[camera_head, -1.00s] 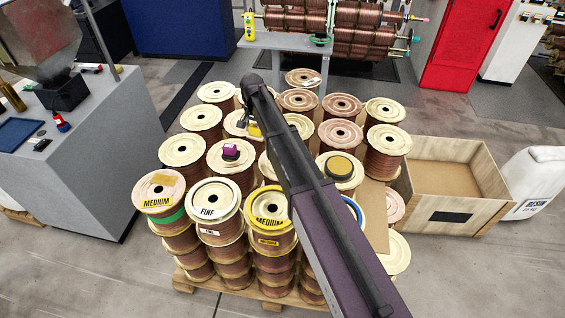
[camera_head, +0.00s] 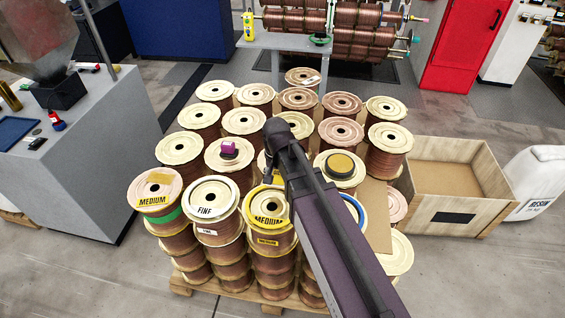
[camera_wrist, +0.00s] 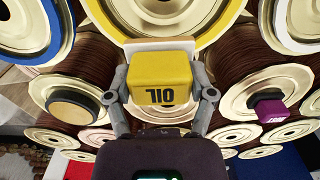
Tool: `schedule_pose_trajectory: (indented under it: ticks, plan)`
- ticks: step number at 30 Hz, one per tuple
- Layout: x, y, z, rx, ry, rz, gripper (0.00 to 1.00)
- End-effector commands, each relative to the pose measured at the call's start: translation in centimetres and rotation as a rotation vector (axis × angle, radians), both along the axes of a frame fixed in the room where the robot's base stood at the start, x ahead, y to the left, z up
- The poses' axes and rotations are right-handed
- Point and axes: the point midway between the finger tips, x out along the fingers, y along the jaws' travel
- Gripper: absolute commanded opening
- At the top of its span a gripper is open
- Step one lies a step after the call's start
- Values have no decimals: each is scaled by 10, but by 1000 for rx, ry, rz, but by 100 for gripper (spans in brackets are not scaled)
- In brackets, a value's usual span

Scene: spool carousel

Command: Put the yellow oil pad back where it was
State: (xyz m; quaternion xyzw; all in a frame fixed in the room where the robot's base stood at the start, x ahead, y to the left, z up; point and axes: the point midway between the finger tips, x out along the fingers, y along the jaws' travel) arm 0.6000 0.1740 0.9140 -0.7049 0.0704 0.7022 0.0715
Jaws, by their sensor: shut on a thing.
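The yellow oil pad (camera_wrist: 162,95) is a small yellow block marked "OIL", upside down in the wrist view. My gripper (camera_wrist: 160,76) is shut on it, with one grey finger at each side. Beyond the pad in that view is the yellow-rimmed top of a spool (camera_wrist: 170,12); I cannot tell whether the pad touches it.
Spools stand packed on a wooden pallet (camera_head: 240,291). A purple block (camera_head: 229,147) and a round tan-topped pad (camera_head: 340,164) sit on nearby spools. A spool marked "FINE" (camera_head: 213,195) stands front left. An open wooden crate (camera_head: 444,218) is on the right.

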Motion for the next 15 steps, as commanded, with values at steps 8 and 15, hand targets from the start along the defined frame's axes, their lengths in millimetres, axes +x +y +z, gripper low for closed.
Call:
schedule_pose_trajectory:
  ticks: [8,15]
  plan:
    - [-5,-1,-1,0,0,6,32]
    - [-2,-1,-1,0,0,6,32]
